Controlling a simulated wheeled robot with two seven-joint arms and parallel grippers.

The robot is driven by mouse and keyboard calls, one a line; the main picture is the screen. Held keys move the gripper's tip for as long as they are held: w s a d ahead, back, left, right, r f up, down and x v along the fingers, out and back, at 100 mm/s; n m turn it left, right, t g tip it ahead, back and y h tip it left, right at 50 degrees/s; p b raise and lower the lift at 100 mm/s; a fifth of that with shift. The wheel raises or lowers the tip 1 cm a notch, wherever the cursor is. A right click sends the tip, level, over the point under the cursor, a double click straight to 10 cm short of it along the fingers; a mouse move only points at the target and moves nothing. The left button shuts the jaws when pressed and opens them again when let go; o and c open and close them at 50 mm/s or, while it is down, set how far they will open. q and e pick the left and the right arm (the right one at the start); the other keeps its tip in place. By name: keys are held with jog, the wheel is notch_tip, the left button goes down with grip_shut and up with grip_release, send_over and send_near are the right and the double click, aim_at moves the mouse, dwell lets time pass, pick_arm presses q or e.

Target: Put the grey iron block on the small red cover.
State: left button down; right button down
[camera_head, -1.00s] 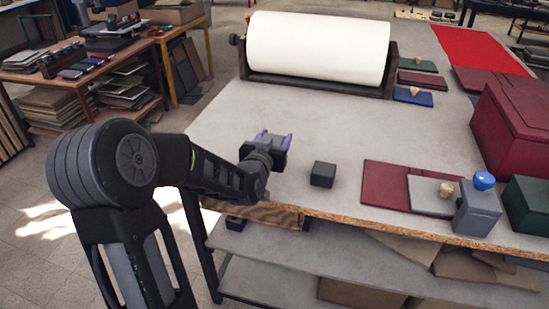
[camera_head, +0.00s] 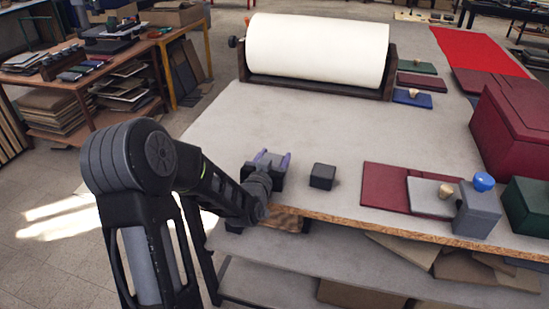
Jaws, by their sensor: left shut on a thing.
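My left gripper (camera_head: 273,158) is low over the front left of the table, with its purple fingers pointing away from me. It is shut on a small grey thing, which looks like the grey iron block; the fingers and wrist hide most of it. A small dark red cover (camera_head: 422,82) lies flat at the back right, between a green cover (camera_head: 415,66) and a blue cover (camera_head: 412,98). A larger dark red cover (camera_head: 384,187) lies near the front edge. My right gripper is out of view.
A dark block (camera_head: 322,176) stands just right of my left gripper. A grey cover (camera_head: 428,196) with a tan knob and a grey box (camera_head: 476,212) with a blue knob are at the front right. A large white roll (camera_head: 318,48) spans the back. The middle of the table is clear.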

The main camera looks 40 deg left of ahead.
pick_arm(q)
jog(key=shift+r, duration=0.15)
jog(key=shift+f+b, duration=0.2)
jog(key=shift+b, duration=0.1)
jog(key=c, duration=0.5)
grip_release()
jog(key=shift+p, duration=0.8)
jog(key=b+v, duration=0.1)
jog(key=v, duration=0.2)
jog(key=b+v, duration=0.1)
jog(key=v, duration=0.3)
jog(key=shift+w+d+f, duration=0.1)
jog(key=shift+d+f, duration=0.05)
jog(key=shift+f, duration=0.1)
jog(key=shift+s+d+r+b, duration=0.15)
jog(key=shift+s+b, duration=0.15)
jog(key=shift+s, duration=0.15)
jog(key=shift+o, duration=0.3)
